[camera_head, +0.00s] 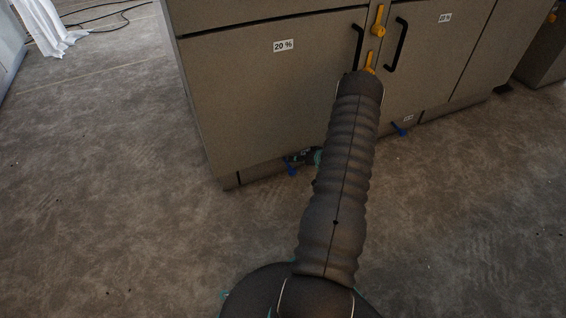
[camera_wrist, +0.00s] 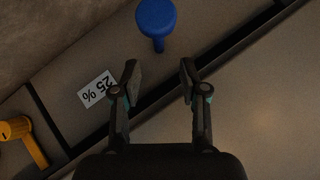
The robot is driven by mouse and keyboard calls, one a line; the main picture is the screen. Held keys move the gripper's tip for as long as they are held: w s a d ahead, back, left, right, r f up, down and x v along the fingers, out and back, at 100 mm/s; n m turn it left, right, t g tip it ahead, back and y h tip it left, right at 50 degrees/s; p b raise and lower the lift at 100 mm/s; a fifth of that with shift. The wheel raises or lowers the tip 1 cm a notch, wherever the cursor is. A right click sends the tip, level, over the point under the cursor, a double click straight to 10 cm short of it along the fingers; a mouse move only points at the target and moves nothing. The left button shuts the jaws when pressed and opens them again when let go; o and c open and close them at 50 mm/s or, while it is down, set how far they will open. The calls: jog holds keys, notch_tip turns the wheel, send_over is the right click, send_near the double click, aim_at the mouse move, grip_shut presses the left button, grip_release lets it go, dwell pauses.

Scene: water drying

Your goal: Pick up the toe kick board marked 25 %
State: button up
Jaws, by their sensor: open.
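The toe kick board (camera_wrist: 120,50) is a grey-brown strip running diagonally in the wrist view. It bears a white label reading 25 % (camera_wrist: 97,89), upside down there, and a round blue handle (camera_wrist: 156,18). My gripper (camera_wrist: 160,75) is open and empty, its fingers pointing towards the blue handle, which is beyond the fingertips and not between them. In the head view a blue handle (camera_head: 291,169) shows low on the toe kick strip (camera_head: 260,173), close beside my gripper (camera_head: 303,157). My arm partly covers the gripper there and no 25 % label is readable.
The cabinet door (camera_head: 255,95) labelled 20 % stands above the strip. Yellow handles (camera_head: 377,20) and black pulls (camera_head: 399,45) stick out from the cabinet. Another blue handle (camera_head: 398,130) is farther right. A yellow handle (camera_wrist: 22,140) shows in the wrist view. Floor in front is clear.

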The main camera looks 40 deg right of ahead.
jog(key=shift+b+x, duration=0.55)
jog(key=shift+x, duration=2.35)
jog(key=shift+s+f, duration=0.1)
jog(key=shift+f, duration=0.05)
grip_shut()
